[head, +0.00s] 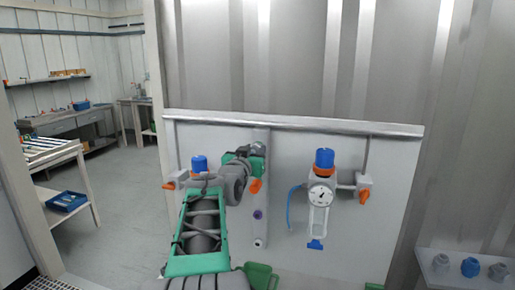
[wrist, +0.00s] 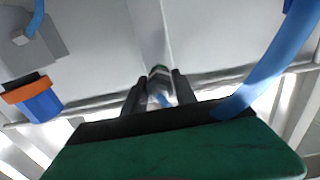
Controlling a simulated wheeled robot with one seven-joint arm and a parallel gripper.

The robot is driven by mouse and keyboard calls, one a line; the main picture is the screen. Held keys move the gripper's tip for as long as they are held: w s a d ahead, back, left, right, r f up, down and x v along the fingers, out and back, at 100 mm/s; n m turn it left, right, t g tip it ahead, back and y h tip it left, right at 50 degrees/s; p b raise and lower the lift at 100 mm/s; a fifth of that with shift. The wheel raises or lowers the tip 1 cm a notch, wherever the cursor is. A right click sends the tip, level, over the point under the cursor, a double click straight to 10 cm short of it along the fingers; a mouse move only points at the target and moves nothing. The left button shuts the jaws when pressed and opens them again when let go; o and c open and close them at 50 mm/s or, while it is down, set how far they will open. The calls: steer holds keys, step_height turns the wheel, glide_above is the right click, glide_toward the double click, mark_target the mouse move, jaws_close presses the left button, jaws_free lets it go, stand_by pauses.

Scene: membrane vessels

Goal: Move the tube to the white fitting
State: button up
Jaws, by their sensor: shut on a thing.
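A blue tube (wrist: 268,65) curves down from the upper right in the wrist view and passes behind my gripper's green body. My gripper (wrist: 160,88) is shut on the tube, whose blue end (wrist: 162,101) shows between the dark fingers. A pale piece with a green ring sits just beyond the fingertips; I cannot tell whether the tube touches it. In the head view my gripper (head: 259,149) is near the top of the grey vertical strip, and the held tube is hidden. The white fitting (head: 260,244) is low on that strip, well below my gripper.
A purple fitting (head: 258,215) is above the white one. A right regulator with a gauge (head: 320,194) and another blue tube (head: 291,207) are to the right. A left blue-capped unit (head: 200,164) is beside my arm. A shelf with fittings (head: 440,275) is at lower right.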

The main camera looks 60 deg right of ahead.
jaws_close()
steer(key=shift+f, duration=0.1)
stand_by(0.3)
steer(key=shift+a+b, duration=0.2)
steer(key=shift+b, duration=0.1)
steer(key=shift+a, duration=0.55)
steer(key=shift+s+a+b, duration=0.25)
steer(key=shift+a+b, duration=0.65)
steer(key=shift+a, duration=0.25)
steer(key=shift+s+a+b, duration=0.2)
steer(key=shift+a+b, duration=0.65)
steer(key=shift+a, duration=0.25)
